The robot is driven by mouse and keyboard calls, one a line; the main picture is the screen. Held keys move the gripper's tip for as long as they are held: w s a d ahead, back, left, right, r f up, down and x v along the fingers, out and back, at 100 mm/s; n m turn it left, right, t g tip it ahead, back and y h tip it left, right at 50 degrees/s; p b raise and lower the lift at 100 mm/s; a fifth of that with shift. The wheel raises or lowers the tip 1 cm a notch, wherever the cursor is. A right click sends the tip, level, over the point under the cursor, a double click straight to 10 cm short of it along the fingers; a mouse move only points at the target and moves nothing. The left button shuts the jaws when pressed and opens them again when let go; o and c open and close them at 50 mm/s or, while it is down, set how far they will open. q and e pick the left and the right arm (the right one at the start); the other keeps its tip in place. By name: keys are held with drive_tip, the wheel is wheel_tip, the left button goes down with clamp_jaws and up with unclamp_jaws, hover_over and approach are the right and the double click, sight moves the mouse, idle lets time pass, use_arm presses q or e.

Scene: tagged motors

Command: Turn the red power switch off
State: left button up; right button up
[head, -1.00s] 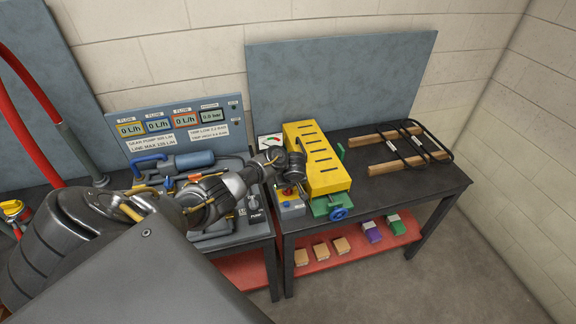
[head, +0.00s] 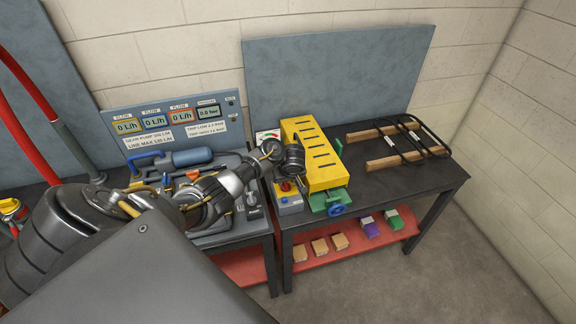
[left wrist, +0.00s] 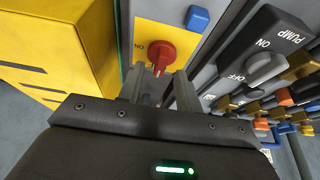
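The red power switch (head: 287,186) is a rotary knob on the yellow face of a small grey box (head: 291,209) at the front left of the right bench. In the left wrist view the red knob (left wrist: 156,49) sits on its yellow plate, with an "ON" label beside it. My left gripper (left wrist: 160,78) is open, its two fingers apart and pointing at the knob. The knob's lower end shows near the gap between the fingertips; I cannot tell whether they touch it. In the head view my left gripper (head: 291,166) is just above the box. My right gripper is not in view.
A yellow slotted block (head: 322,165) with a green vise and blue handwheel (head: 336,210) stands right beside the box. A pump panel (head: 180,125) with gauges and a PUMP switch (left wrist: 265,67) are to its left. Wooden bars with black frames (head: 400,150) lie farther right.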

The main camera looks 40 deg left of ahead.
use_arm(q)
drive_tip(key=v, duration=0.8)
drive_tip(key=shift+r, duration=0.4)
drive_tip(key=shift+s, duration=0.15)
